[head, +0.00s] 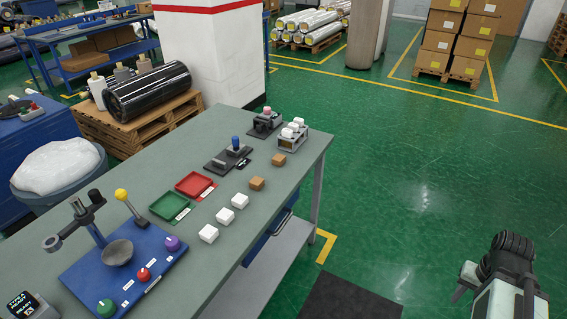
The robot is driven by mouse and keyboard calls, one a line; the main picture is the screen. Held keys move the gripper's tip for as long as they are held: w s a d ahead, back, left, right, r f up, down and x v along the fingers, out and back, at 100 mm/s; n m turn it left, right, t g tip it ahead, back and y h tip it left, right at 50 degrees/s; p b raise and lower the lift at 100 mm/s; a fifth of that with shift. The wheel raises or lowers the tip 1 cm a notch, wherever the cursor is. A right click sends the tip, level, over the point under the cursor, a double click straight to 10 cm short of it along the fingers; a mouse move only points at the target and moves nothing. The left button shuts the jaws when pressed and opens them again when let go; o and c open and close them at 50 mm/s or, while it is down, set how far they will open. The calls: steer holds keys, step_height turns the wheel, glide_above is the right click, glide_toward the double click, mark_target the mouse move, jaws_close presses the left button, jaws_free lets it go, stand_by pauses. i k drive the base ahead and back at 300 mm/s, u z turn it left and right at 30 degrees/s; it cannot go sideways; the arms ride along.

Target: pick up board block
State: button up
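Two small brown blocks, which look like the board blocks, sit on the grey-green table. The nearer brown block (257,183) is beyond a row of white blocks near the table's right edge. The farther brown block (279,159) is close to a small rack. My arm shows at the bottom right, over the floor and well apart from the table. My gripper (503,262) seems to be its dark ribbed end; its fingers cannot be made out clearly. I see nothing held there.
White blocks (225,215) line the table's right side. A red tray (195,185), a green tray (169,206), a small rack (292,136) and a blue control board (125,268) with a tall yellow-knobbed lever stand on the table (225,258).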

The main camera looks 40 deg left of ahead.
mark_target(256, 183)
steer(key=i, duration=2.5)
steer(key=u, duration=4.9)
steer(key=i, duration=1.05)
